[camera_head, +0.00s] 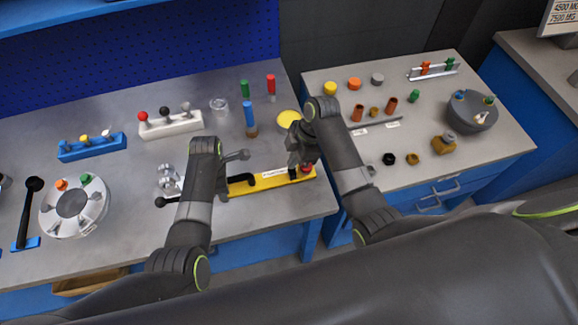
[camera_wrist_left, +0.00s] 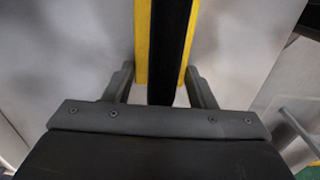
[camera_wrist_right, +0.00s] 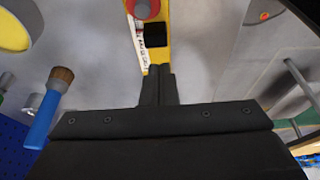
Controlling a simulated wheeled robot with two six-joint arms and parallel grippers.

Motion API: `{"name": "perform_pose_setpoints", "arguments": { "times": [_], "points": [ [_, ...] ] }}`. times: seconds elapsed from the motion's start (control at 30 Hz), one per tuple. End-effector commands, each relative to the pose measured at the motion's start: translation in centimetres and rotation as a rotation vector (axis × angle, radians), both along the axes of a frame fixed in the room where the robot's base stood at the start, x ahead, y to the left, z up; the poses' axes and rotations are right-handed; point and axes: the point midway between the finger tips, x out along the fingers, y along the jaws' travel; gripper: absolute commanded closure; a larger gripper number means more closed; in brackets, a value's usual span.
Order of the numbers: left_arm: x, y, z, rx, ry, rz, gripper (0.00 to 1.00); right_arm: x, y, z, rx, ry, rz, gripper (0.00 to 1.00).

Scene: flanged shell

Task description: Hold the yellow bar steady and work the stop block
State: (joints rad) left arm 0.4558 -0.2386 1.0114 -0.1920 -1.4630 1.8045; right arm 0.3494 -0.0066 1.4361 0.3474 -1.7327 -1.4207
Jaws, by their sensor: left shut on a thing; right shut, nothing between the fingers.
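The yellow bar (camera_head: 262,185) lies along the front of the left bench, with a white label and a black strip on it. In the left wrist view, the fingers of my left gripper (camera_wrist_left: 158,88) are on either side of the bar (camera_wrist_left: 141,40), shut on it; the head view mostly hides them behind my arm. My right gripper (camera_head: 298,160) is over the bar's right end. In the right wrist view its fingers (camera_wrist_right: 157,80) are together and empty, just short of a small black block (camera_wrist_right: 155,35) on the bar, which may be the stop block. A red knob (camera_wrist_right: 144,8) is beyond it.
A yellow disc (camera_head: 288,118) and a blue-handled brush (camera_head: 249,117) stand behind the bar. The second bench (camera_head: 490,145) on the right holds several small parts.

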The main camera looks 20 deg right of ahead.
Motion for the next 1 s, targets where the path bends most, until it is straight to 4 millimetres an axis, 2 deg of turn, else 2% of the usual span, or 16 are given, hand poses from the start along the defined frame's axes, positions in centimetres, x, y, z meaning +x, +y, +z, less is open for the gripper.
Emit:
{"name": "perform_pose_setpoints", "arguments": {
  "times": [0.1, 0.3, 0.63, 0.67, 0.83, 1.0],
  "points": [
    [-0.2, 0.1, -0.2, 0.003, 0.005, -0.001, 0.91, 0.1, -0.8, 2.2, -0.001, -0.004, 0.000, 1.00],
    [-0.2, 0.1, -0.2, 0.003, 0.004, -0.001, 0.91, 0.0, -1.6, 4.4, -0.001, -0.001, 0.000, 1.00],
    [-0.1, 0.1, -0.2, 0.003, 0.004, -0.001, 0.91, 0.0, -1.7, 4.9, 0.000, 0.001, 0.000, 1.00],
    [-0.1, 0.1, -0.2, 0.003, 0.004, -0.001, 0.47, 0.0, -1.7, 4.9, 0.000, 0.000, 0.000, 1.00],
    [-0.1, 0.1, -0.1, 0.002, 0.002, -0.001, 0.25, 0.0, -1.7, 4.9, 0.000, 0.000, 0.000, 1.00],
    [0.0, 0.0, 0.0, 0.001, 0.001, 0.000, 0.24, 0.0, -1.7, 4.9, 0.000, 0.000, 0.000, 1.00]
  ]
}}
